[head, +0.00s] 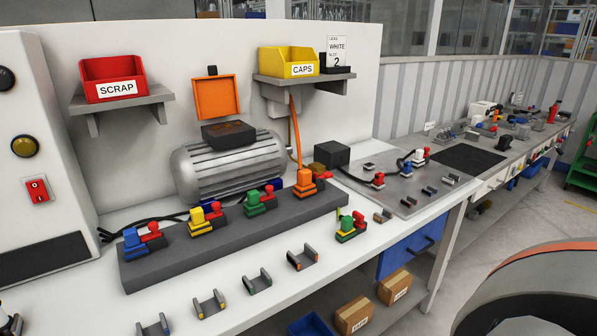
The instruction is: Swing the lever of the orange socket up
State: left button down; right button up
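The orange socket (305,188) stands at the right end of a long dark grey block (225,236) on the white bench. An orange cable (296,125) runs down to it from the yellow bin's shelf. A red lever-like part (322,174) shows at its back right, looking low; its exact angle is too small to tell. Green (259,201), yellow (205,221) and blue (138,244) sockets stand in a row to its left, each with a red part beside it.
A grey motor (228,165) stands behind the block. Several U-shaped brackets, including an orange-marked one (302,259), lie in front. A green-and-red connector (351,228) stands at the block's right. A dark item (10,324) is cut off at the lower left.

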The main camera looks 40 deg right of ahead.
aim_at(327, 174)
jog(key=l, duration=0.7)
jog(key=l+u, duration=0.15)
jog(key=l, duration=1.3)
jog(key=k+l+u, duration=0.15)
jog(key=l, duration=1.25)
jog(key=k+l+u, duration=0.15)
jog(key=l, duration=0.55)
jog(key=z, duration=1.55)
jog(key=k+j, duration=0.3)
jog(key=k, duration=0.05)
